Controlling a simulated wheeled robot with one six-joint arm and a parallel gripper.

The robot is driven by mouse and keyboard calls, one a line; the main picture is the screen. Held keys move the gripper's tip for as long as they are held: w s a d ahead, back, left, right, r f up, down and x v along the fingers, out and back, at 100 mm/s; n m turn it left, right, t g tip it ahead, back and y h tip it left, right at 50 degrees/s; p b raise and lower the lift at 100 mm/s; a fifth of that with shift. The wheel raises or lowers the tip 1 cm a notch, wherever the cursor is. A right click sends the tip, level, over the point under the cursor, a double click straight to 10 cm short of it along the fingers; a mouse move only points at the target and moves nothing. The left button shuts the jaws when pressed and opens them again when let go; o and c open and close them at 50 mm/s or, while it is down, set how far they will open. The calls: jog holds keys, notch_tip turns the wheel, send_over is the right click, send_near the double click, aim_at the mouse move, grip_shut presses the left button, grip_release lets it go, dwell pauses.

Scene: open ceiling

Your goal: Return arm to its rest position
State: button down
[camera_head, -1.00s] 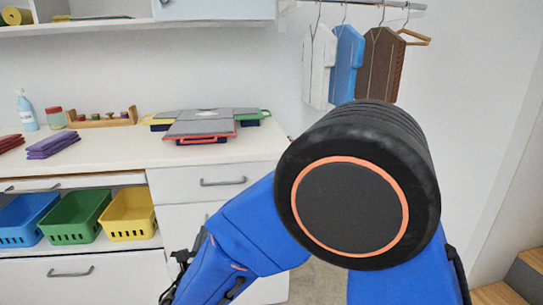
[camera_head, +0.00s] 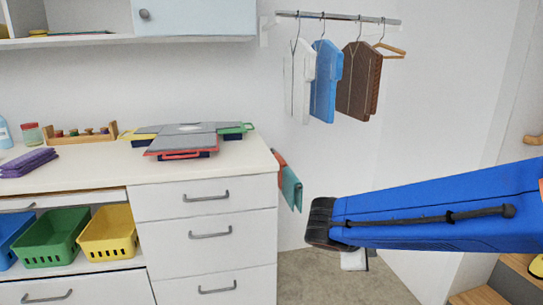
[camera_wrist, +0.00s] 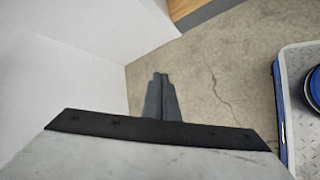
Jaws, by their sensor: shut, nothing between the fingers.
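My arm's blue link (camera_head: 440,215) reaches in from the right edge of the head view and ends in a black joint (camera_head: 322,222) in front of the wall. A small pale part shows just below the link, and I cannot tell what it is. My gripper (camera_wrist: 160,78) shows in the wrist view as two dark fingers lying together, with nothing between them. They point over the grey floor (camera_wrist: 215,65), apart from any object. The gripper cannot be made out in the head view.
A white drawer counter (camera_head: 204,197) stands left, bearing stacked cases (camera_head: 185,140). Green (camera_head: 50,240) and yellow (camera_head: 108,233) baskets sit in its shelf. Garments hang from a rail (camera_head: 340,17). Wooden steps (camera_head: 480,296) are at lower right. Floor between counter and steps is clear.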

jog(key=s+d+m+y, duration=0.1)
jog(key=s+m+y, duration=0.2)
jog(key=s+m, duration=0.4)
jog(key=s+d+m+g+y, duration=0.1)
jog(key=s+d+m+y, duration=0.1)
jog(key=s+m+y, duration=0.2)
jog(key=shift+s+d+f+m, duration=0.2)
jog(key=shift+s+m, duration=1.5)
jog(key=shift+s, duration=2.1)
